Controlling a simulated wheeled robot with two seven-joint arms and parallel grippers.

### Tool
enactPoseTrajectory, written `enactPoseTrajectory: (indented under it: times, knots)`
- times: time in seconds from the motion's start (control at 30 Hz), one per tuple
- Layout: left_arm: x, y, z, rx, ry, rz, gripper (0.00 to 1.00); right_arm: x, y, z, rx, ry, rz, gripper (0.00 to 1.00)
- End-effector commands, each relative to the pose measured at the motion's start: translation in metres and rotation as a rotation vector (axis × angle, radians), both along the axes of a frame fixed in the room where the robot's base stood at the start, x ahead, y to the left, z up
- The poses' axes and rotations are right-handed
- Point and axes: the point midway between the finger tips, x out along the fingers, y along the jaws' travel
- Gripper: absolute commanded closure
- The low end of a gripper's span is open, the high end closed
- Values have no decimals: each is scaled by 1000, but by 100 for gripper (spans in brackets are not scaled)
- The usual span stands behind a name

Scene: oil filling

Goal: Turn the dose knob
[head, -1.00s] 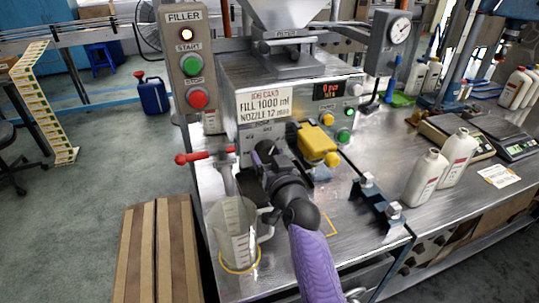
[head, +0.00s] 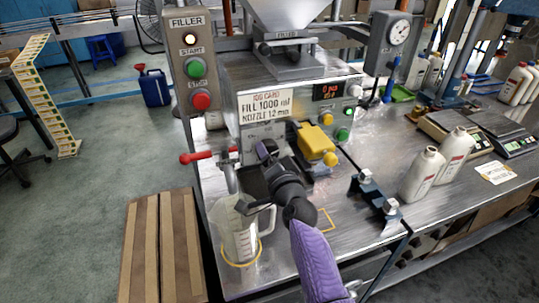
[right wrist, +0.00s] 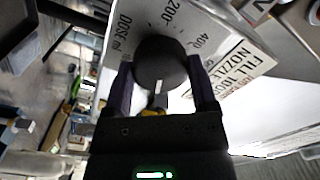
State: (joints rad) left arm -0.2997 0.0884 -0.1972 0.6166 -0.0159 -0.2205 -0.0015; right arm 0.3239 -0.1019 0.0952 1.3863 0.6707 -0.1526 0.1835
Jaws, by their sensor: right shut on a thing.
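The dose knob (right wrist: 160,64) is a round dark knob on the filler's pale front panel, with a "DOSE ml" scale showing 200 and 400 beside it. My right gripper (right wrist: 162,82) has one purple-dark finger on each side of the knob and is shut on it. A short white mark shows on the knob's near side. In the head view my right gripper (head: 267,151) reaches the panel below the job card (head: 265,105), and its fingers and wrist hide the knob there. My left gripper is not in view.
A clear measuring jug (head: 236,232) stands inside a yellow outline, below a red-handled valve (head: 196,157). A yellow block-like part (head: 316,143) sits right of my gripper. A metal bracket (head: 375,200) and white bottles (head: 421,173) stand further right.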

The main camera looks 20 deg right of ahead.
Motion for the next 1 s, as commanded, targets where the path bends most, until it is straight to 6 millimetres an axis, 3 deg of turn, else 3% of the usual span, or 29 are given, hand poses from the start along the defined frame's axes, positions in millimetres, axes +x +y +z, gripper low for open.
enactPoseTrajectory:
  times: [0.73, 0.77, 0.87, 1.0]
  knots:
    - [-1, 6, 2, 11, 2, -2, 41, 0, 0, -1, 73, 3, -1, 85]
    - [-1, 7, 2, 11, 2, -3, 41, 0, 0, -1, 73, 3, -1, 20]
    - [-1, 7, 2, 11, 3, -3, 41, 0, 0, 0, 73, 3, -1, 0]
    - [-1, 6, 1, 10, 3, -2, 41, 0, 0, 0, 73, 3, -1, 0]
